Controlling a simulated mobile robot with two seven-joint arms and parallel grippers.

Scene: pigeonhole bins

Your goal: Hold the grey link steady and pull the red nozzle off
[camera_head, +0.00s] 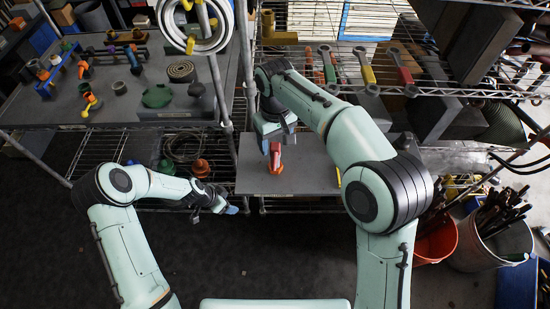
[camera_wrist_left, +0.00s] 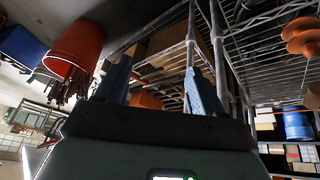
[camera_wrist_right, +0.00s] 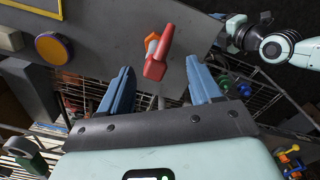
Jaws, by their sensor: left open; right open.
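The red nozzle (camera_head: 275,153) stands on the grey board of the middle shelf, below my right gripper (camera_head: 276,136). My right gripper is open and holds nothing. My left gripper (camera_head: 226,208) is low, in front of the shelf's left edge and apart from the nozzle. In the left wrist view its fingers (camera_wrist_left: 156,66) are spread and empty.
Wire shelves with metal posts (camera_head: 220,65) surround the board (camera_head: 308,176). Wrenches (camera_head: 364,66) lie on the shelf above. A left table (camera_head: 130,110) holds several fittings. A red bucket (camera_head: 436,242) stands at the right. The dark floor in front is clear.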

